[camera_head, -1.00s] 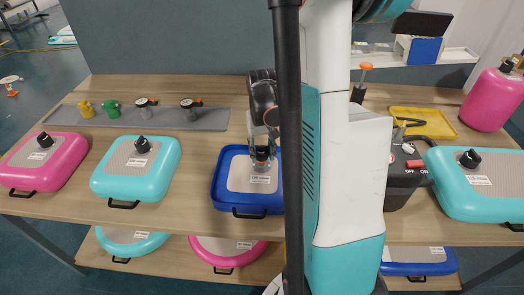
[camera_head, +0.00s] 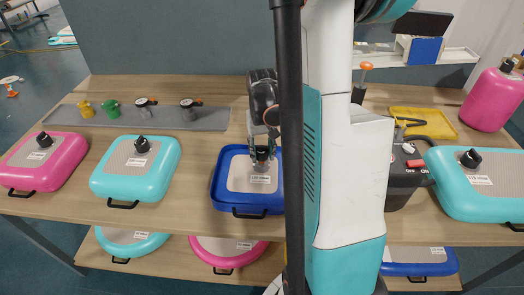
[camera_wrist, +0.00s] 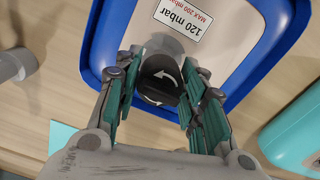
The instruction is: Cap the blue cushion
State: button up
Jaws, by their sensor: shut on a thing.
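The blue cushion (camera_head: 247,208) lies on the upper shelf of the bench, left of my column, with a grey top panel and a label. In the wrist view its blue rim (camera_wrist: 90,45) and the "120 mbar" label show. My gripper (camera_head: 262,160) points down over the far part of the cushion. Its green-padded fingers (camera_wrist: 158,92) stand on both sides of a round black cap (camera_wrist: 160,78) with white curved arrows, and are shut on it. The cap sits at the cushion's valve place; whether it is seated there I cannot tell.
A turquoise cushion (camera_head: 112,178) and a pink cushion (camera_head: 60,165), both with black caps, lie to the left. A grey mat (camera_head: 215,120) with several fittings lies behind. A black pump box (camera_head: 402,185) and yellow tray (camera_head: 440,125) are to the right.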

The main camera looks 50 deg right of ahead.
aim_at(263, 159)
jog(key=shift+f+b, duration=1.75)
jog(key=shift+f, duration=0.35)
jog(key=n, duration=0.4)
jog(key=shift+d, duration=0.1)
jog(key=shift+n, duration=0.6)
jog(key=n+b, duration=0.1)
jog(key=n, duration=0.1)
jog(key=shift+n, duration=1.6)
jog(key=n, duration=0.4)
jog(key=shift+d+b, duration=0.15)
jog(key=shift+b, duration=0.15)
